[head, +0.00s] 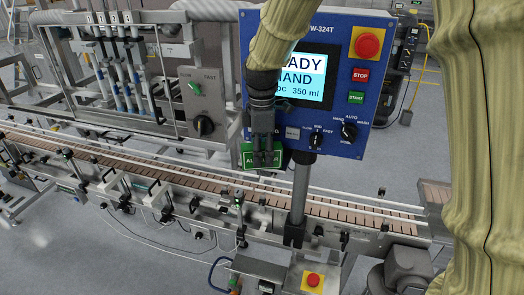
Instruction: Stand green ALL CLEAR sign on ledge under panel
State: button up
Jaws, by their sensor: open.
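The green ALL CLEAR sign (248,160) is upright at the lower left edge of the blue control panel (340,130). Its white lettering is mostly covered by my gripper. My gripper (263,160) comes down in front of the panel's left part, with its fingertips over the middle of the sign. It is open. Whether the fingers touch the sign, and what lies under the sign's lower edge, I cannot tell. The ledge under the panel is not clearly visible.
The panel has a screen, a red emergency knob (369,44), STOP (360,76) and START (356,97) buttons and dials. A grey post (300,190) holds it above the conveyor (340,208). Filling nozzles (125,80) stand at left. A yellow emergency-stop box (312,281) is in front.

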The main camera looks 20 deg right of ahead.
notch_tip(320, 180, up, 12)
jog(key=b, duration=0.5)
jog(key=shift+r, duration=0.2)
jog(key=shift+f, duration=0.1)
